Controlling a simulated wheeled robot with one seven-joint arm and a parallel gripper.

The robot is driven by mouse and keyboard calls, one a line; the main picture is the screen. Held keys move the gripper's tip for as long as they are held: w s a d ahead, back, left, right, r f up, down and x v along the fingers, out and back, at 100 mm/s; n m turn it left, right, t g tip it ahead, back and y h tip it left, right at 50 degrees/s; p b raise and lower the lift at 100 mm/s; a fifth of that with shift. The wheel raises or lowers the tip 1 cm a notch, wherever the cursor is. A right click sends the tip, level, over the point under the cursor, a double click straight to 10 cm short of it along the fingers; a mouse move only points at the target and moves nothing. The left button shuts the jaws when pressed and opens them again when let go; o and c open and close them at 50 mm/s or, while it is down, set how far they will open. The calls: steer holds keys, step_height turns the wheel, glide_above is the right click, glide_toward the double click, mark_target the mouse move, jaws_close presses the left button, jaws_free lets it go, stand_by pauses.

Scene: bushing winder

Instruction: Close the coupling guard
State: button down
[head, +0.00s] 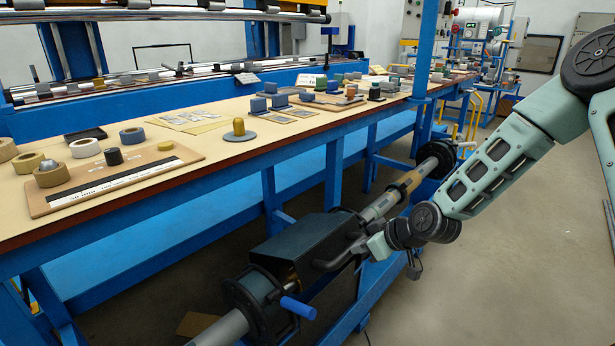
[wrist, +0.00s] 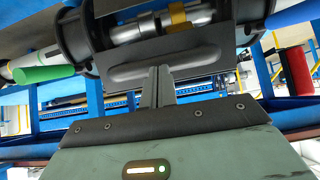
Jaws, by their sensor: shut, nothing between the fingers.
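The coupling guard (head: 305,240) is a dark, box-like cover on the shaft line beside the blue bench in the head view. In the wrist view its dark plate (wrist: 207,55) carries a raised bar-shaped handle. Beyond the plate, the metal coupling with a yellow band (wrist: 175,22) is exposed from this side. My gripper (wrist: 160,72) is shut and empty, its fingertips at the handle. I cannot tell whether they touch it. In the head view my gripper (head: 357,252) is at the guard's right side, its fingertips hard to make out against the dark parts.
A long blue bench with a tan top (head: 240,150) runs along the left, holding tape rolls and many small parts. A blue handle (head: 298,307) sticks out below the guard. A blue post (head: 424,50) rises behind. The grey floor (head: 500,260) at right is clear.

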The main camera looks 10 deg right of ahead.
step_height(320, 180, down, 12)
steer(key=s+t+y+b, duration=0.1)
steer(key=t+b, duration=0.1)
steer(key=b, duration=0.6)
steer(key=shift+d+r+b, duration=0.25)
steer(key=shift+d+b, duration=0.05)
steer(key=shift+d, duration=0.05)
steer(key=shift+r, duration=0.1)
